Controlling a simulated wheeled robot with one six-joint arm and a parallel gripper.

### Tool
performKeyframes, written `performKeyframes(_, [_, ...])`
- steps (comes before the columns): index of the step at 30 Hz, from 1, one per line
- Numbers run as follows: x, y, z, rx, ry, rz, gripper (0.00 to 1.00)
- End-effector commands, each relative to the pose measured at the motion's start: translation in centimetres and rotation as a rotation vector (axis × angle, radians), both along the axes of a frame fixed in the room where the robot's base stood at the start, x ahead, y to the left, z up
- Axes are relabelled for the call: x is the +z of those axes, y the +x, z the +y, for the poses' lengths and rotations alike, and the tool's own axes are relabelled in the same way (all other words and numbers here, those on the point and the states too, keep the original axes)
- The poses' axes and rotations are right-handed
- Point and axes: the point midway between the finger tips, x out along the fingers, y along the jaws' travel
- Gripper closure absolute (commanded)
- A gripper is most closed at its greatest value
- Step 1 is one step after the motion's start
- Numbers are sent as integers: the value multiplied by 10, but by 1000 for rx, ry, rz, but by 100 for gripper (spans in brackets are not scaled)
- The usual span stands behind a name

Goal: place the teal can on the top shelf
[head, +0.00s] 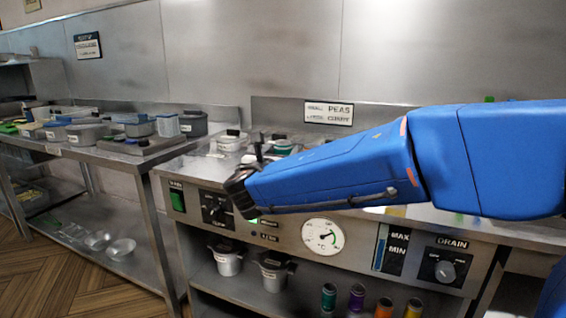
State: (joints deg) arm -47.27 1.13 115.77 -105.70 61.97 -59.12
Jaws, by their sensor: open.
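A teal can (328,297) stands at the bottom of the picture, under the range's front panel, left of a purple can (357,298). It appears upright, and my gripper is not touching it. My blue arm reaches in from the right across the range. My gripper (243,186), dark and small at the arm's left end, is open in front of the panel, above and left of the can. Its fingers are hard to make out. A shelf (232,285) under the panel holds two pots; I cannot tell whether it is the top shelf.
An orange can (384,308) and a yellow can (413,308) stand right of the purple one. The control panel (285,238) overhangs the shelf. A steel table (120,155) with several containers stands at left.

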Motion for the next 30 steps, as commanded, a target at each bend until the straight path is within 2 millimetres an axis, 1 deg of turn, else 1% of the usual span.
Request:
performKeyframes(1, [0,7,-3,-3,0,0,50])
performKeyframes(6, [1,30,-8,-3,0,1,50])
performKeyframes(8, [1,36,-8,-2,0,1,50])
performKeyframes(11, [1,40,-9,-1,-1,0,50])
performKeyframes(16, [1,40,-9,0,-1,0,50])
performKeyframes(21, [1,40,-9,0,-1,0,90])
performKeyframes(22, [2,40,-9,0,0,0,90])
performKeyframes(23, [2,40,-9,0,0,0,94])
performKeyframes(30, [5,40,-9,0,1,-1,94])
